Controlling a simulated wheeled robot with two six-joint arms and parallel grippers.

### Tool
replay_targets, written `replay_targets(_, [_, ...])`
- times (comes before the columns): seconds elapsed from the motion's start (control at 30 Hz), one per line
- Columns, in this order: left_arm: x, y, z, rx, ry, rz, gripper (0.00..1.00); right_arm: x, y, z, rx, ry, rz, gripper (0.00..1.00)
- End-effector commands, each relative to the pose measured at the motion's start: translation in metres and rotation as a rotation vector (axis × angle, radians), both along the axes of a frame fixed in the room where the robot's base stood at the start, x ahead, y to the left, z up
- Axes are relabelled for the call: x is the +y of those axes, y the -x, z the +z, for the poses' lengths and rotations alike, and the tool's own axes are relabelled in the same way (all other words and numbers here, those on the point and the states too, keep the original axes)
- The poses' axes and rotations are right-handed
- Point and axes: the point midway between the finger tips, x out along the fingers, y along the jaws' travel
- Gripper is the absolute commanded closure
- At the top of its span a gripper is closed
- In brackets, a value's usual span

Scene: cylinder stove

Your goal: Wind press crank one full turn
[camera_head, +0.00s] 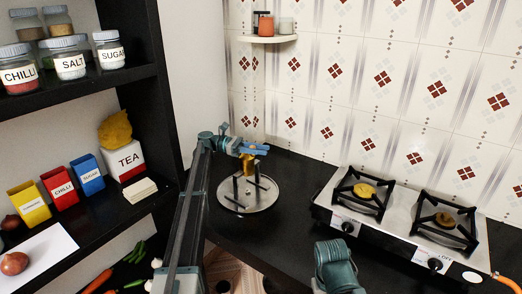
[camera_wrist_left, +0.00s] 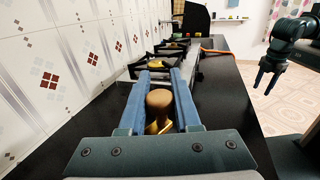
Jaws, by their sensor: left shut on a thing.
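The press stands on the black counter, with a round metal base plate (camera_head: 236,205), dark upright posts and a yellow crank (camera_head: 249,166) on top. My left gripper (camera_head: 253,149) is over the press at the crank's upper end. In the left wrist view, the crank's brown rounded knob (camera_wrist_left: 159,99) sits between the blue fingers of my left gripper (camera_wrist_left: 158,82), which is shut on it. Yellow metal shows below the knob. My right gripper (camera_wrist_left: 265,78) hangs apart from the press in the left wrist view, too small to read its jaws.
A two-burner stove (camera_head: 392,222) stands to the right of the press. A black shelf (camera_head: 85,88) with jars and boxes is at the left. A small wall shelf (camera_head: 268,38) holds jars above. The counter (camera_head: 290,185) between press and stove is clear.

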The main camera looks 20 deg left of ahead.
Motion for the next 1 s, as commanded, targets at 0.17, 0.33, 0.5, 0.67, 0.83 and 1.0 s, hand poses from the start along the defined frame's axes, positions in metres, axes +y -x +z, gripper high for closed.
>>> replay_targets(0.17, [0.000, 0.000, 0.000, 0.000, 0.001, 0.000, 1.00, 0.000, 0.000, 0.000, 0.000, 0.000, 0.000, 0.50])
replay_targets(0.33, [0.000, 0.000, 0.000, 0.000, 0.000, 0.000, 0.60, 0.000, 0.000, 0.000, 0.000, 0.000, 0.000, 0.50])
replay_targets(0.5, [0.000, 0.000, 0.000, 0.000, 0.000, 0.000, 0.39, 0.000, 0.000, 0.000, 0.000, 0.000, 0.000, 0.50])
replay_targets(0.67, [0.000, 0.000, 0.000, 0.000, 0.000, 0.000, 0.39, 0.000, 0.000, 0.000, 0.000, 0.000, 0.000, 0.50])
replay_targets(0.83, [0.000, 0.000, 0.002, 0.000, 0.000, 0.000, 0.39, 0.000, 0.000, 0.002, 0.000, 0.000, 0.000, 0.50])
replay_targets(1.0, [0.000, 0.000, 0.012, 0.000, 0.000, 0.000, 0.39, 0.000, 0.000, 0.012, 0.000, 0.000, 0.000, 0.50])
